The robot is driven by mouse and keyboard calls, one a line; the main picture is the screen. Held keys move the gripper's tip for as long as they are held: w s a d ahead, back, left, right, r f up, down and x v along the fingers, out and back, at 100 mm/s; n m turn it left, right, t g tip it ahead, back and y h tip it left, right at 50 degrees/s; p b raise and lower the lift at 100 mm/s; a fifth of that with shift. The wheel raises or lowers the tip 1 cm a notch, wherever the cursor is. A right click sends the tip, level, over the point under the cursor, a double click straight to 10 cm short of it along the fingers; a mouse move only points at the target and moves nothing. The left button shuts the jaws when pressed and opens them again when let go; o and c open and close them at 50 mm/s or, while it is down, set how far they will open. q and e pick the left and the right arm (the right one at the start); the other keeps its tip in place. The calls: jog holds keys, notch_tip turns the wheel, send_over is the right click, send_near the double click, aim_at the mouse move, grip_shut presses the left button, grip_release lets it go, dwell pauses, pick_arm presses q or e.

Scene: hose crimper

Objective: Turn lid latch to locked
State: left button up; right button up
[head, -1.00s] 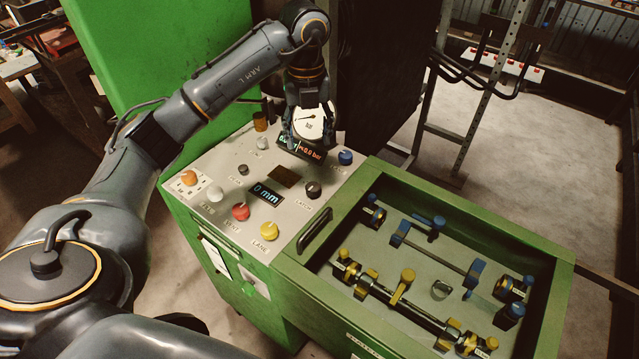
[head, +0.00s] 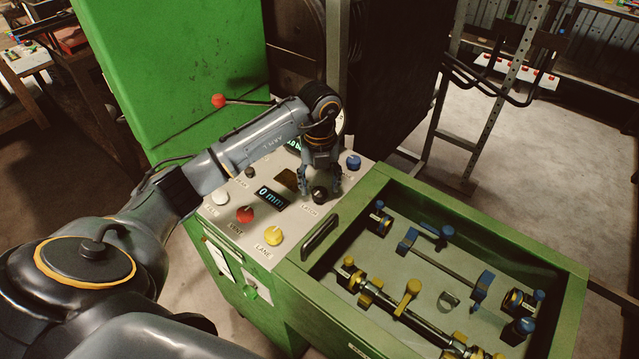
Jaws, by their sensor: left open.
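The latch knob (head: 319,194) is a small black knob on the grey control panel, with a "LATCH" label in front of it. My left gripper (head: 319,190) points down over this knob, its fingers open on either side of it. I cannot tell whether the fingers touch the knob. The knob's pointer direction is too small to read. The lid handle (head: 320,232) is a dark bar on the green box's left edge. My right gripper is not in view.
Near the latch are a blue knob (head: 353,162), a yellow knob (head: 273,237), a red knob (head: 244,214) and a white knob (head: 219,198). A display (head: 270,196) reads 0 mm. The green box (head: 572,300) holds yellow and blue fittings. A red-tipped lever (head: 218,101) stands behind my arm.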

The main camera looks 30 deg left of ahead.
pick_arm(q)
jog(key=shift+f, duration=0.75)
jog(key=c, duration=1.2)
jog(key=shift+o, duration=0.2)
